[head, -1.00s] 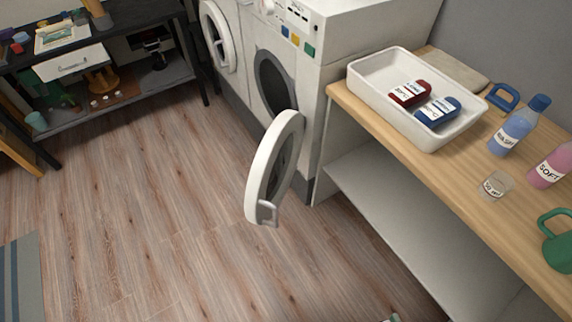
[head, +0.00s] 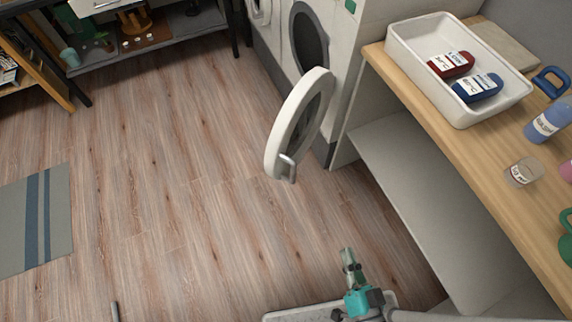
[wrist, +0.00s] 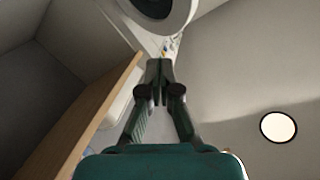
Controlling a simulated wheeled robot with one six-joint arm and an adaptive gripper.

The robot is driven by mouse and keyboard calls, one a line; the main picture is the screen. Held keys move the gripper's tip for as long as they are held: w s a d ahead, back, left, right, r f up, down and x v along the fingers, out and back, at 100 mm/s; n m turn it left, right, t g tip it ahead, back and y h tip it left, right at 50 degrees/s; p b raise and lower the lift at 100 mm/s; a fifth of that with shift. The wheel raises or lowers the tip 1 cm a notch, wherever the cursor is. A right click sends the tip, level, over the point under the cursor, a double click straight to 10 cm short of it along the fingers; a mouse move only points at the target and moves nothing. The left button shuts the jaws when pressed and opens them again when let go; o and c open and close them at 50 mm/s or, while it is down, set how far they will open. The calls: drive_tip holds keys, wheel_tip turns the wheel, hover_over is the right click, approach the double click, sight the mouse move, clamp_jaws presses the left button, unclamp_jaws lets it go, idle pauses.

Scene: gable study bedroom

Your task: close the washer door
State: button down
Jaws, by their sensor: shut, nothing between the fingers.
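The washer (head: 345,75) stands at the top of the head view with its dark round opening showing. Its round white door (head: 273,152) is swung wide open toward me, with a small grey handle (head: 288,168) at its lower edge. My gripper (head: 346,252) is low in the head view, below and to the right of the door, apart from it. In the wrist view my gripper (wrist: 160,66) is shut and empty, its fingertips together. A round dark-centred part of a machine (wrist: 152,6) shows at the top of the wrist view; I cannot tell which one.
A wooden counter (head: 440,125) with a white tray (head: 398,48), bottles and a cup (head: 524,172) runs along the right. A dark shelf unit (head: 195,50) stands at the back left. A striped mat (head: 15,225) lies left. The floor between is clear.

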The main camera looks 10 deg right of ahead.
drive_tip(key=w+a+f+m, duration=0.3)
drive_tip(key=w, duration=0.7)
drive_tip(key=w+a+f+m, duration=0.3)
drive_tip(key=w+a+m, duration=0.1)
drive_tip(key=w, duration=0.6)
drive_tip(key=w+a+f+m+t, duration=0.1)
drive_tip(key=w+a+f+m, duration=0.2)
drive_tip(key=w, duration=0.8)
drive_tip(key=shift+a+f+m, duration=0.25)
drive_tip(key=shift+m, duration=0.45)
